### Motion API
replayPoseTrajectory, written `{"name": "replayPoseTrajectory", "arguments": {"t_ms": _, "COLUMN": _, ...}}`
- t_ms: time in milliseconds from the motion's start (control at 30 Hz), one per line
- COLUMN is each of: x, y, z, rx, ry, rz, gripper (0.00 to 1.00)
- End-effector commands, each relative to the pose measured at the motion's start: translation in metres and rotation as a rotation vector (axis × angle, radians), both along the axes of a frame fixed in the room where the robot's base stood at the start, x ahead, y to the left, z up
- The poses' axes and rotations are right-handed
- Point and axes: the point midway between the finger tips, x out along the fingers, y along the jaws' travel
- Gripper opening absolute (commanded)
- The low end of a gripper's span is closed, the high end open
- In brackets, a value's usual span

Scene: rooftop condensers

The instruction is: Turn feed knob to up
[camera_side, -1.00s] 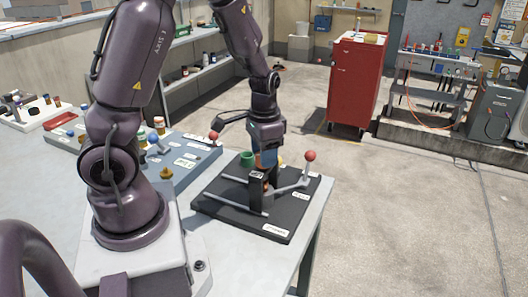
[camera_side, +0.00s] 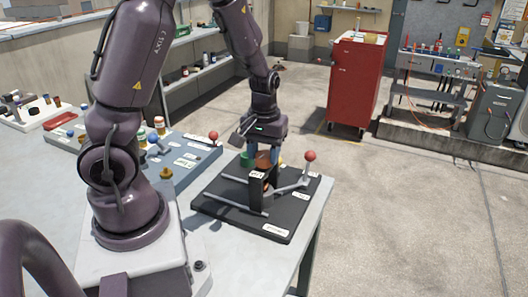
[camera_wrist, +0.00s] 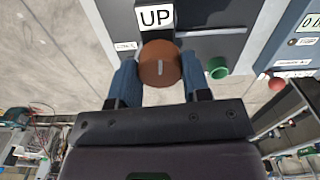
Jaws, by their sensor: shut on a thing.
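The feed knob, a round orange-brown knob with a white pointer line, shows in the wrist view (camera_wrist: 157,58) and in the side view (camera_side: 264,158). Its white line runs nearly straight up and down in the wrist view. A white sign reading UP (camera_wrist: 155,16) sits just above the knob in that view. My gripper (camera_wrist: 159,80) has its blue fingers on either side of the knob, closed on it. In the side view my gripper (camera_side: 263,156) points down at the knob, above the black base plate (camera_side: 222,188). The far side of the knob is hidden.
A lever with a red ball (camera_side: 310,156) stands right of my gripper. A green cup-like part (camera_side: 247,159) is close on the left. A blue-grey panel (camera_side: 190,170) with knobs and a red-ball lever lies further left. Open floor is right of the bench.

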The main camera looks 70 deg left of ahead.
Motion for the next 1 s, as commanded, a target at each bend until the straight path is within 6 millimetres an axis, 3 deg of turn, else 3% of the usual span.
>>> {"name": "replayPoseTrajectory", "arguments": {"t_ms": 300, "x": 0.0008, "y": 0.0005, "z": 0.0012, "rx": 0.001, "ry": -0.003, "rz": 0.111, "gripper": 0.20}}
{"name": "replayPoseTrajectory", "arguments": {"t_ms": 833, "x": 0.0009, "y": 0.0006, "z": 0.0013, "rx": 0.000, "ry": -0.004, "rz": 0.133, "gripper": 0.20}}
{"name": "replayPoseTrajectory", "arguments": {"t_ms": 867, "x": 0.0009, "y": 0.0006, "z": 0.0013, "rx": 0.000, "ry": -0.004, "rz": 0.133, "gripper": 0.51}}
{"name": "replayPoseTrajectory", "arguments": {"t_ms": 933, "x": 0.0009, "y": 0.0006, "z": 0.0012, "rx": 0.000, "ry": -0.004, "rz": 0.132, "gripper": 0.67}}
{"name": "replayPoseTrajectory", "arguments": {"t_ms": 1000, "x": 0.0007, "y": 0.0005, "z": 0.0009, "rx": 0.000, "ry": -0.003, "rz": 0.131, "gripper": 0.69}}
